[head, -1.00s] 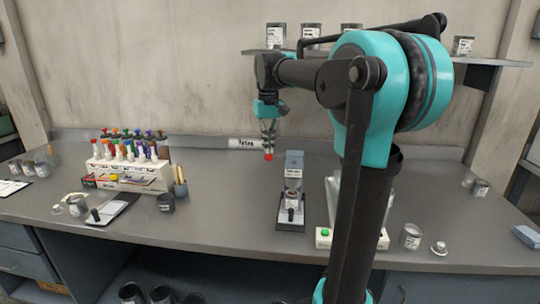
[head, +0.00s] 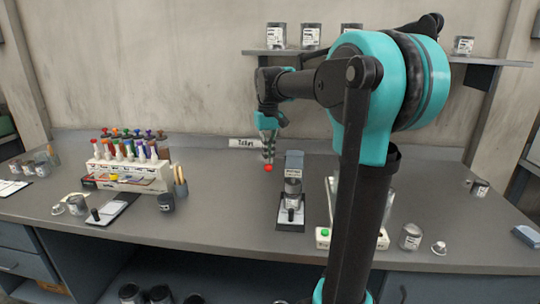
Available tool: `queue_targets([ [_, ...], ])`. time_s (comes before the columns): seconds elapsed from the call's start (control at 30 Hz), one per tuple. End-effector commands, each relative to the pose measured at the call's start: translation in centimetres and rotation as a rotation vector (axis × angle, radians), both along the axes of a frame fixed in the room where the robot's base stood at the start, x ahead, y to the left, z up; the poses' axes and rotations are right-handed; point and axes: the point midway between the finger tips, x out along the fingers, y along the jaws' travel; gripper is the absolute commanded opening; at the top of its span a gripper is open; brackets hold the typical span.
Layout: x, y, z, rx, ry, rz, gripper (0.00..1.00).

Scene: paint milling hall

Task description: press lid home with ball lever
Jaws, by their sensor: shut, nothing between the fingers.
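The red ball (head: 268,168) of the lever is just left of the press. The lever's arm is too small to make out. My gripper (head: 268,158) points down with its shut fingertips right above the ball, seemingly touching it, with nothing between the fingers.
A rack of colored bottles (head: 130,170) and a brush cup (head: 180,185) stand left. A device with a green button (head: 325,233) is close on the press's right, partly behind my arm. A can (head: 410,237) stands farther right. A shelf (head: 390,58) with cans hangs above.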

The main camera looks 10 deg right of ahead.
Motion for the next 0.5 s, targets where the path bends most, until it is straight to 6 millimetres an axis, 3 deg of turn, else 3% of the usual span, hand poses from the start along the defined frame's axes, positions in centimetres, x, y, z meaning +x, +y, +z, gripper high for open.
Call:
queue_targets([
  [0.5, 0.0, 0.0, -1.9, 0.000, -0.001, 0.000, 0.00],
])
